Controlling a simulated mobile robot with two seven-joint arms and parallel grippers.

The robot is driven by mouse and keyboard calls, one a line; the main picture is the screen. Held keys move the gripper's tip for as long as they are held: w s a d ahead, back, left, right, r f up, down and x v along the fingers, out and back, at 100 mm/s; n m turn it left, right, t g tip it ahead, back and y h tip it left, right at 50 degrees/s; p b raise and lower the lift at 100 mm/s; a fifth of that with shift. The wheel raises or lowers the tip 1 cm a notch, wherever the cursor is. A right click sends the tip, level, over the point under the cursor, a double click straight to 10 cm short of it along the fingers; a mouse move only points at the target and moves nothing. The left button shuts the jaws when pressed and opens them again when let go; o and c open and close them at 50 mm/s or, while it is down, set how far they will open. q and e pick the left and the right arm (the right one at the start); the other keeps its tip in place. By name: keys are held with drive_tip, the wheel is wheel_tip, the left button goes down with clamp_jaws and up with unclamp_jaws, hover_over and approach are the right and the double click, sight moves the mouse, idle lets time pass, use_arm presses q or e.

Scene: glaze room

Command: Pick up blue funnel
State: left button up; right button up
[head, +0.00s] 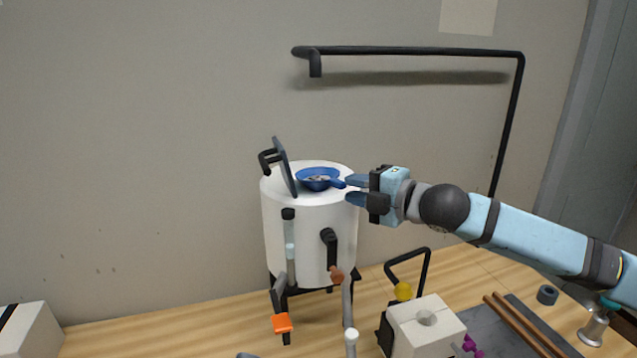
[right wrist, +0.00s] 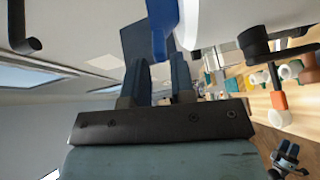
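The blue funnel (head: 318,174) is a shallow bowl with a short handle, sitting in the opening on top of a white cylindrical tank (head: 310,228). Its handle points right, towards my right gripper (head: 353,190). The right gripper is open and empty, at the tank's right rim, its fingertips close to the handle's end. I cannot tell whether they touch it. In the right wrist view, the two fingers (right wrist: 160,75) stand apart, with part of the blue funnel (right wrist: 159,40) just beyond their tips.
A raised hatch lid (head: 284,165) with a black handle stands left of the funnel. A black bent pipe (head: 410,50) arches above. Below are tank levers, a white box (head: 425,325) with a yellow knob, and brown sticks (head: 525,325) on a dark mat.

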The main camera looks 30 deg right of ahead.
sight(335, 181)
drive_tip(key=p+x, duration=0.2)
drive_tip(key=x, duration=0.2)
drive_tip(key=shift+w, duration=0.15)
drive_tip(key=shift+w+a+f, duration=0.1)
drive_tip(key=shift+w+a, duration=0.1)
drive_tip(key=shift+w, duration=0.3)
drive_tip(key=shift+s, duration=0.1)
clamp_jaws()
